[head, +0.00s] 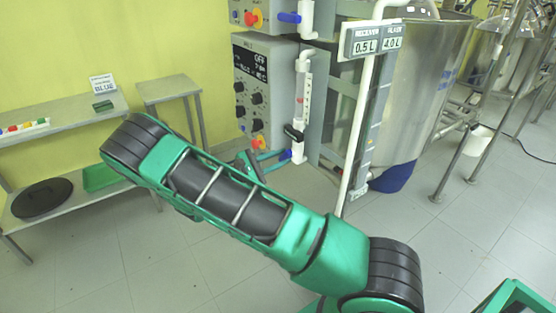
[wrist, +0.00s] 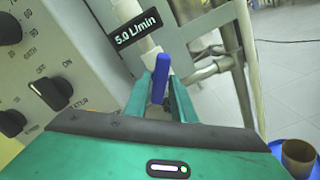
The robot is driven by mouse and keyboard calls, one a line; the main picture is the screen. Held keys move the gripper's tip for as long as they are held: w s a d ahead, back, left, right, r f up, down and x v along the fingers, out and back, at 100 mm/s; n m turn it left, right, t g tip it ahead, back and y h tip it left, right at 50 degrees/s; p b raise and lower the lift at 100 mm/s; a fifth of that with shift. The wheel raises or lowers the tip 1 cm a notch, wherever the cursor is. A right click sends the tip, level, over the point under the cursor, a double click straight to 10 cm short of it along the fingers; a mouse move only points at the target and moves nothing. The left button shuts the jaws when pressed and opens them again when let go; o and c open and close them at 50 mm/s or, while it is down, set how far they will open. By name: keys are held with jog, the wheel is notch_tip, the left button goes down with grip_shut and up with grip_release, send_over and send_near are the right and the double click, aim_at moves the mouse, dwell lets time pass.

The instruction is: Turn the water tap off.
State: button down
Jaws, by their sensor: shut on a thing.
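The water tap's blue handle (wrist: 161,76) stands between the two green fingers of my gripper (wrist: 158,98) in the wrist view. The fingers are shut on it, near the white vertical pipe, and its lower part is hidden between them. A label beside the pipe (wrist: 136,28) reads 5.0 L/min. In the head view a blue tap part (head: 286,156) shows at the foot of the white flow tube (head: 301,105). My gripper (head: 274,161) reaches it from the left, partly hidden behind my arm.
A steel vessel (head: 420,85) stands to the right. Metal shelves (head: 60,112) line the left wall. Open floor lies between.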

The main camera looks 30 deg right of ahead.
jog(key=m, duration=1)
jog(key=shift+f+m, duration=0.1)
jog(key=shift+m, duration=0.4)
jog(key=c, duration=1.6)
grip_release()
jog(key=shift+c, duration=0.2)
jog(key=a, duration=1.1)
jog(key=shift+s, duration=0.1)
